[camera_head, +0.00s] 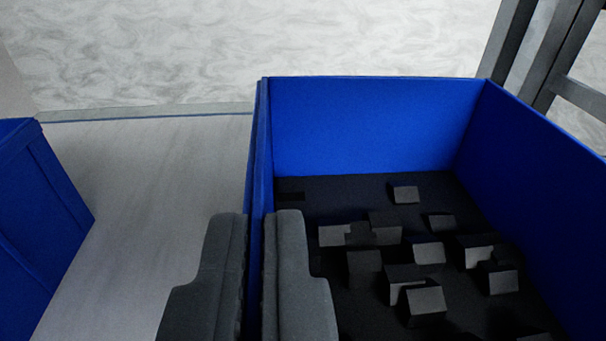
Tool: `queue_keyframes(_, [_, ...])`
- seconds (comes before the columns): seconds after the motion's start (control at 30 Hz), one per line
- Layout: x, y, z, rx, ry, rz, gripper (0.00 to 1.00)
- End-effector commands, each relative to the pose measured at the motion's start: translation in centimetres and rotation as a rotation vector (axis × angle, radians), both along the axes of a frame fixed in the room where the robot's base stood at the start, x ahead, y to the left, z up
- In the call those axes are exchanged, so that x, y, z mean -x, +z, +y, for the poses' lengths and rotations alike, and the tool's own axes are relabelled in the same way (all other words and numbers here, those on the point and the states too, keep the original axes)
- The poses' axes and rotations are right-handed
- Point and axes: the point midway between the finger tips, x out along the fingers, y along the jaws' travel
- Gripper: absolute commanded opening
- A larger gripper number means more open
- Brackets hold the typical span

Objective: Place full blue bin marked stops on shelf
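A blue bin (375,125) fills the right half of the view. Several dark grey blocks (424,304) lie scattered on its black floor. My gripper (257,222) is at the bin's left wall, with one finger outside the wall and the other inside the bin. The fingers are close together with the wall between them, and they look closed on it. No "stops" marking shows from this side. The near end of the bin is cut off by the bottom edge.
A second blue bin (38,225) stands at the left edge, apart from the first. A light grey shelf surface (140,170) lies between them, bare. Dark metal posts (530,50) rise behind the bin at upper right. A pale mottled surface (250,45) shows beyond.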

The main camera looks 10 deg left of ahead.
Motion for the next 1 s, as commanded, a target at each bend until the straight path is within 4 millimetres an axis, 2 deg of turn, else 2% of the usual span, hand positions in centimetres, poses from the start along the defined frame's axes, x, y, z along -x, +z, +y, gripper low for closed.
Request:
queue_keyframes(0.1, [-2.2,-0.2,0.5,0.002,0.004,-0.006,0.00])
queue_keyframes(0.3, [-4.4,-0.4,0.6,0.000,0.001,-0.002,0.00])
queue_keyframes(0.47, [-4.8,-0.7,0.7,-0.002,0.001,-0.001,0.00])
queue_keyframes(0.77, [-4.8,-3.9,0.8,-0.002,0.002,-0.001,0.00])
queue_keyframes(0.97, [-4.8,-3.9,0.7,0.000,0.002,-0.002,0.00])
queue_keyframes(1.0, [-4.8,-3.9,0.8,-0.001,0.003,-0.001,0.06])
